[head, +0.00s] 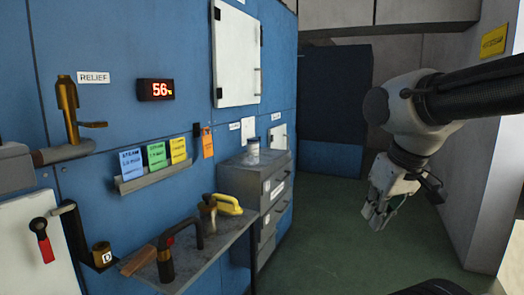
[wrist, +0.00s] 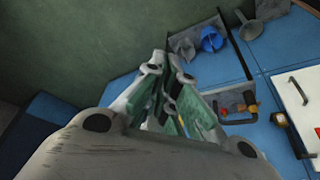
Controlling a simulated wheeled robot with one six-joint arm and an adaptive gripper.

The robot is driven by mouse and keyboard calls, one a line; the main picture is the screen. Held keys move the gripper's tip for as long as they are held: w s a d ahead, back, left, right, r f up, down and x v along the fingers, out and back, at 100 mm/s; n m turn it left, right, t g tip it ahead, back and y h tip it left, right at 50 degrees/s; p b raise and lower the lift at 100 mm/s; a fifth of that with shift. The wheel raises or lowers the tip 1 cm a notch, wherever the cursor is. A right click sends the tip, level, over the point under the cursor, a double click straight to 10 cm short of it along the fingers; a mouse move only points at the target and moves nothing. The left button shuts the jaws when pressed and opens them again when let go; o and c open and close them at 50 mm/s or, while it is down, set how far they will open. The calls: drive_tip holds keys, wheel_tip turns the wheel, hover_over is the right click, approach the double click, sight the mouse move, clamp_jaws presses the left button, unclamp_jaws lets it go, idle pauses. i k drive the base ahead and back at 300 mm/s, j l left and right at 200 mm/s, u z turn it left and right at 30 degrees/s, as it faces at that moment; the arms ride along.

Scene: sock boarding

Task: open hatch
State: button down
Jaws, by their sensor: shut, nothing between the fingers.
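A white hatch-like panel (head: 237,57) with a vertical handle at its right edge is high on the blue wall in the head view, and it looks closed. A second white panel (head: 22,240) with a red-handled lever (head: 42,240) is at the lower left. My gripper (head: 376,222) hangs at the right, over the green floor, well away from both panels. Its fingers are together and empty in the wrist view (wrist: 166,62). A white panel with a dark handle (wrist: 295,90) shows at the right of the wrist view. I cannot tell which panel is the task's hatch.
A shelf (head: 215,240) along the wall holds tools, including a yellow-handled one (head: 228,204). A grey drawer cabinet (head: 240,180) with a jar stands beyond it. A brass relief valve (head: 68,105) juts out at left. The green floor (head: 330,230) is clear.

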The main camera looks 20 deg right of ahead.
sight(277, 135)
drive_tip(key=z, duration=0.45)
drive_tip(key=i+l+u, duration=0.35)
drive_tip(key=i+l, duration=2.75)
